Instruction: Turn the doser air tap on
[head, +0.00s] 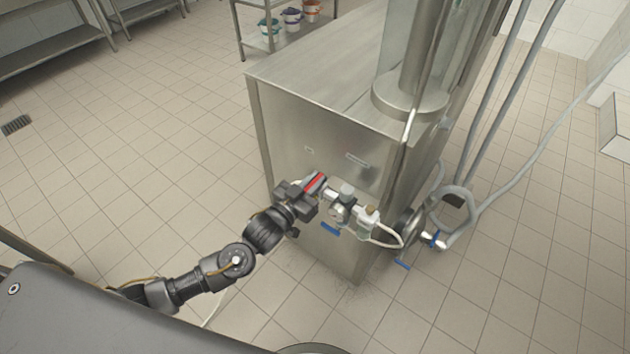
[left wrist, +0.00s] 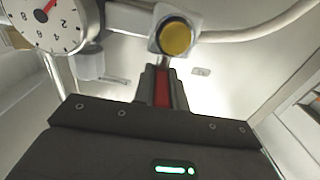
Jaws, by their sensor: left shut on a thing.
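The doser air tap has a red lever (head: 315,183) on the air fittings at the front of the steel machine. My left gripper (head: 313,184) is shut on the red lever. In the left wrist view the red lever (left wrist: 162,90) lies between the fingertips of my left gripper (left wrist: 162,88). The fingers hide part of the lever and of the tap body, so the lever's exact angle is hard to tell. My right gripper shows in neither view.
Beside the tap are a pressure gauge (left wrist: 46,22) and a yellow-centred fitting (left wrist: 176,38). The steel machine (head: 310,120) stands close behind. Tiled floor (head: 150,150) is clear at left.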

